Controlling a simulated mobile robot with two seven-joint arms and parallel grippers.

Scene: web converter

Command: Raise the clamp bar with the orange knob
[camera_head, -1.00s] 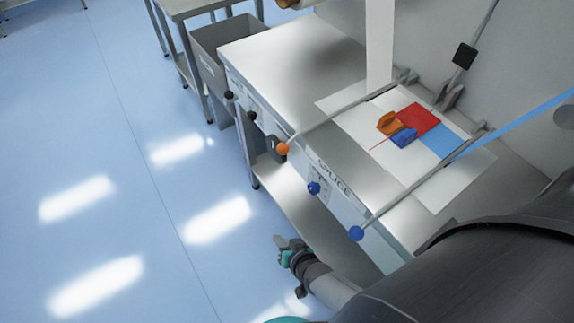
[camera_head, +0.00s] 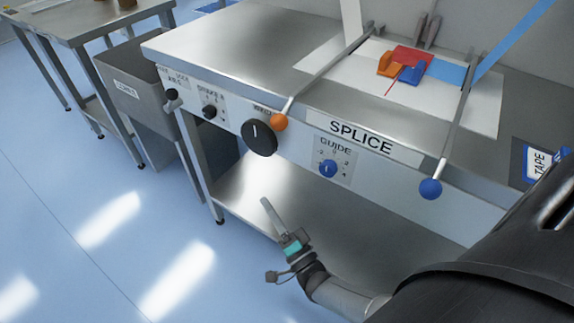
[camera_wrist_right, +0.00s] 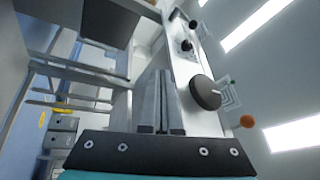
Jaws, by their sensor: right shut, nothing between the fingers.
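The clamp bar (camera_head: 325,66) with the orange knob (camera_head: 279,122) lies low across the splice table (camera_head: 240,60), its knob hanging over the front edge. In the right wrist view the orange knob (camera_wrist_right: 247,121) shows at the right, apart from my fingers. A second bar (camera_head: 459,105) with a blue knob (camera_head: 430,189) lies to its right. My right gripper (camera_head: 268,208) is below and in front of the table front, lower than the orange knob. Its fingers (camera_wrist_right: 158,100) are together and empty in the right wrist view. My left gripper is out of view.
A large black dial (camera_head: 259,138) sits just left of the orange knob on the front panel, and a blue guide dial (camera_head: 327,169) sits to the right. A grey bin (camera_head: 130,92) stands at the left.

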